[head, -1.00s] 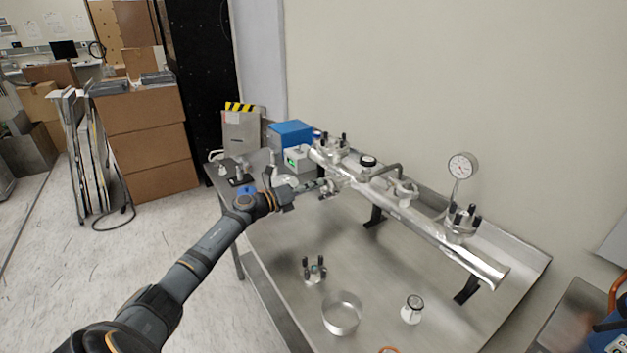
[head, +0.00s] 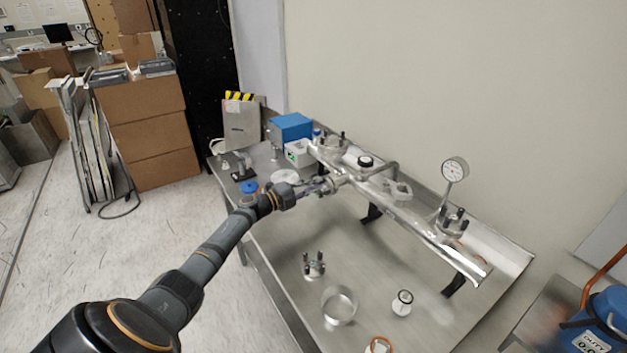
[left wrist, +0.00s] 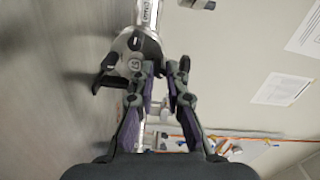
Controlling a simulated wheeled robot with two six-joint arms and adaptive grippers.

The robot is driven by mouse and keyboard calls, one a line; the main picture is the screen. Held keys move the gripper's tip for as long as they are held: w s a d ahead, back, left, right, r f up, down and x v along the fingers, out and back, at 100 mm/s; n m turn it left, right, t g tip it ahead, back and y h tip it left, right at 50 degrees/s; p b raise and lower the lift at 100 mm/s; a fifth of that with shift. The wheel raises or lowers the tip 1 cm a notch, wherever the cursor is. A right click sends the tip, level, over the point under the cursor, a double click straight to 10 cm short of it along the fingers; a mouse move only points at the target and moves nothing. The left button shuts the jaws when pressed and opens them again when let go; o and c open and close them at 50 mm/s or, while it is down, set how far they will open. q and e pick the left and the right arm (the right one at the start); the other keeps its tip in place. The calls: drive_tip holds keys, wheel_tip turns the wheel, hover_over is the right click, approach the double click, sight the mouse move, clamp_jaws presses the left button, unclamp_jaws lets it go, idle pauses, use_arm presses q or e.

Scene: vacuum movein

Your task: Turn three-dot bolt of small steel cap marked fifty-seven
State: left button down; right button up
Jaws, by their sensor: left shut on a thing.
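A long steel pipe (head: 425,232) lies across the bench on dark supports. A small steel cap (left wrist: 134,64) with dark bolt knobs and a small round marking shows at the upper left in the left wrist view; the marking and dots are too small to read. My left gripper (head: 329,185) is at the near side of the pipe's far half. In the left wrist view my left gripper (left wrist: 165,70) is shut on a bolt at the cap's right side; the fingers largely hide the bolt. My right gripper is not in view.
Another small cap with dark knobs (head: 314,265), an open steel ring (head: 339,306) and a small round gauge (head: 402,303) stand on the bench (head: 290,240). A dial gauge (head: 455,170) rises from the pipe. A blue box (head: 291,127) is at the back left.

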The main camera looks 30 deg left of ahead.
use_arm(q)
drive_tip(key=shift+n+p, duration=1.35)
drive_tip(key=shift+n, duration=1.45)
drive_tip(key=c, duration=1.4)
unclamp_jaws()
drive_tip(key=shift+o, duration=0.2)
drive_tip(key=v, duration=1.2)
